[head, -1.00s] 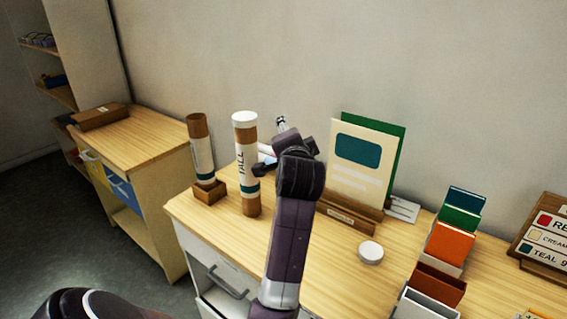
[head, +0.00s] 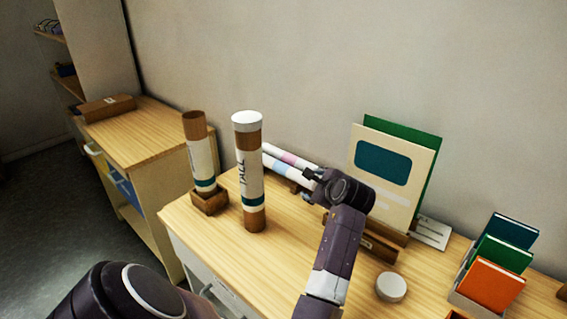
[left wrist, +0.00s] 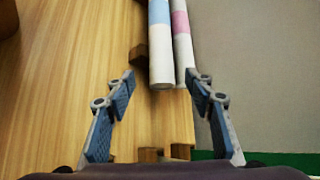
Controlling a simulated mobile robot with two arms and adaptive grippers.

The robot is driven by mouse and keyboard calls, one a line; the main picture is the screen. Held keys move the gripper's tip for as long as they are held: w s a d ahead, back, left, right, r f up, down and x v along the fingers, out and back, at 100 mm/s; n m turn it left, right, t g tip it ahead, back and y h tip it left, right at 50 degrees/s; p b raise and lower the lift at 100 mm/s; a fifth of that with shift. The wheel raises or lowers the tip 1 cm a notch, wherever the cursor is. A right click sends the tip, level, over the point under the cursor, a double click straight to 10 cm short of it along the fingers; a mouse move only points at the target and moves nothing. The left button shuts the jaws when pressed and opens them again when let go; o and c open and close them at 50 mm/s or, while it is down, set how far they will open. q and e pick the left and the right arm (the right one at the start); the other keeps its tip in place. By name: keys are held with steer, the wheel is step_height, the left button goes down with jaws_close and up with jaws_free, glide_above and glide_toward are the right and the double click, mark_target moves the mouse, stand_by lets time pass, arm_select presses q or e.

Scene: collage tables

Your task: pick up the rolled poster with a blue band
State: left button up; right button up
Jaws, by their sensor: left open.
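The rolled poster with a light blue band (head: 279,167) lies on the table near the wall, beside a roll with a pink band (head: 291,158). In the left wrist view the blue-banded roll (left wrist: 160,50) is left of the pink-banded one (left wrist: 181,40); they lie close together. My left gripper (head: 308,175) is open and empty at the right end of the rolls. In the left wrist view its fingertips (left wrist: 160,88) spread either side of the blue-banded roll's near end. I cannot tell how far above it they are. My right gripper is not in view.
A tall white-capped tube (head: 249,170) and a tube in a wooden holder (head: 210,199) stand left of the rolls. A cream card (head: 383,178) stands in a wooden stand to the right.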

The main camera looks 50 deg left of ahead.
mark_target(309, 182)
arm_select(q)
steer(key=x, duration=0.3)
steer(key=shift+w, duration=0.1)
steer(key=shift+w+a+f, duration=0.25)
steer(key=shift+a+f, duration=0.1)
steer(key=shift+a, duration=0.2)
steer(key=shift+c, duration=0.2)
steer(key=c, duration=1.2)
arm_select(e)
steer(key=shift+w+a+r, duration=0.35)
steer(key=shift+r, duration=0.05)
arm_select(q)
steer(key=shift+r, duration=0.1)
